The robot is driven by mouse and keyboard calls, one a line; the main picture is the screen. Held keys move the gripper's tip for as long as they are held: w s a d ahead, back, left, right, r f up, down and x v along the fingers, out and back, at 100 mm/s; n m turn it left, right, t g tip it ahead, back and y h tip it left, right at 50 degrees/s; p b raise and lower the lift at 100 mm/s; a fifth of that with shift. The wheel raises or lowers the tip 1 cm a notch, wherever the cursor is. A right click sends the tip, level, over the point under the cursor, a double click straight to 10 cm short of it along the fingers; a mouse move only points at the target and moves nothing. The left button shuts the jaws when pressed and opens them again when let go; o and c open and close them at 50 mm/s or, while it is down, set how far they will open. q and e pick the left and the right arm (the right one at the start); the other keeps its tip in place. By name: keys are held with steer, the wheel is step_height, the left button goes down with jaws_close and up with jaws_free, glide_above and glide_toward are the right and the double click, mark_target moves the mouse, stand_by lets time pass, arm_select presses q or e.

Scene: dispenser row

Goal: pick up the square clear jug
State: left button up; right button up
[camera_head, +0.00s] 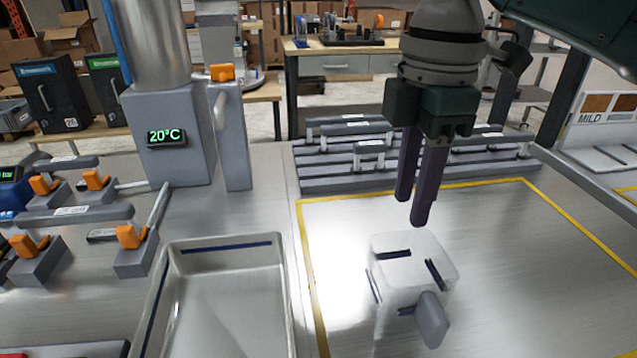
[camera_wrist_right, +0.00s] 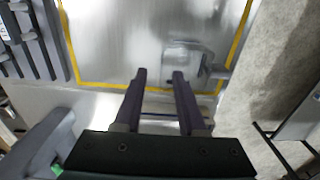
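The square clear jug (camera_head: 412,268) stands on the steel worktop inside the yellow outline in the head view. It is see-through, with dark strips on its faces and a grey handle (camera_head: 432,320) toward the lower right. It also shows in the right wrist view (camera_wrist_right: 186,58), above and right of the fingertips. My right gripper (camera_head: 412,208) points down above the far side of the jug, apart from it. Its two dark fingers are spread and empty, as the right wrist view (camera_wrist_right: 158,73) also shows. My left gripper is not in view.
A steel tray (camera_head: 283,300) lies left of the yellow outline (camera_head: 312,270). A slatted grey rack (camera_head: 330,182) stands behind it. A grey dispenser with a 20°C display (camera_head: 166,136) and orange-handled valves (camera_head: 130,237) stand at the left. The worktop right of the jug is clear.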

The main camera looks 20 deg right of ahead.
mark_target(395, 252)
steer(key=f, duration=0.6)
steer(key=a+f, duration=0.1)
steer(key=f, duration=0.2)
steer(key=shift+d, duration=0.1)
jaws_close()
stand_by(1.2)
